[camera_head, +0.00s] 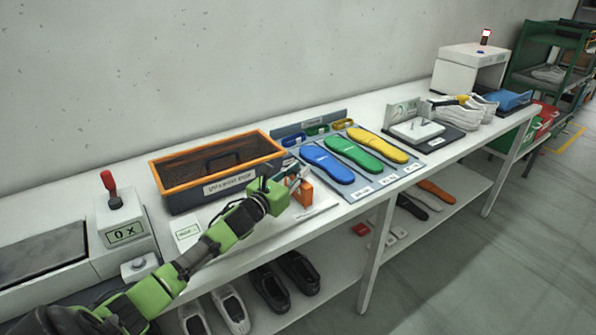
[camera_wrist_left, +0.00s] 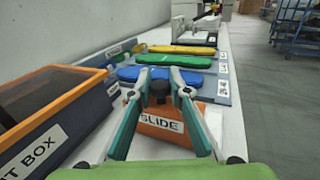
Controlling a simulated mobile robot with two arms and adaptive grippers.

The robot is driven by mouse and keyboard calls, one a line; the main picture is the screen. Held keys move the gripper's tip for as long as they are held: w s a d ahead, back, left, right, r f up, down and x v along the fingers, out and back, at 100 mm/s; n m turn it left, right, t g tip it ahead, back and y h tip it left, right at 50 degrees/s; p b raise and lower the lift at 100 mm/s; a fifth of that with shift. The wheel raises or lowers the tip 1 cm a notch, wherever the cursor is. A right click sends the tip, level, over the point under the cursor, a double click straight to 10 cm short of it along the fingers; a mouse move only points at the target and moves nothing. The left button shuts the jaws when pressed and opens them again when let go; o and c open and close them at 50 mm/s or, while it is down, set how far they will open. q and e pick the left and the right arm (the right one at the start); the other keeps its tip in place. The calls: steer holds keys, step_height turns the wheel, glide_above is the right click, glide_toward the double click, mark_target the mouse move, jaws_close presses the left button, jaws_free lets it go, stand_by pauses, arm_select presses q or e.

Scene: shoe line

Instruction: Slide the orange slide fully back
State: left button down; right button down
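The orange slide (camera_wrist_left: 165,125) shows in the left wrist view as an orange block with a "SLIDE" label and a black knob (camera_wrist_left: 159,90) on top. In the head view the orange slide (camera_head: 303,190) is partly hidden behind my left gripper (camera_head: 293,176). My left gripper (camera_wrist_left: 160,82) is open, with its two teal fingers on either side of the black knob. I cannot tell if the fingers touch the knob. My right gripper is in neither view.
The dark box with orange rim (camera_head: 215,158) stands just left of the slide. Blue, green (camera_head: 352,153) and yellow insoles lie on a mat beyond it. A machine with a red lever (camera_head: 115,200) stands at the left. The table's front edge is close.

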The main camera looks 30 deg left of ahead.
arm_select(q)
steer(key=shift+w+d, duration=0.1)
steer(key=shift+w, duration=0.2)
steer(key=w+b, duration=0.1)
steer(key=w+d, duration=0.1)
steer(key=w, duration=0.1)
steer(key=w+d+b, duration=0.1)
steer(key=w, duration=0.1)
steer(key=shift+w+d+b, duration=0.1)
steer(key=shift+w+b, duration=0.05)
steer(key=shift+b, duration=0.2)
steer(key=shift+r, duration=0.15)
steer(key=c, duration=1.9)
jaws_free()
steer(key=shift+w+d, duration=0.1)
steer(key=shift+w, duration=0.05)
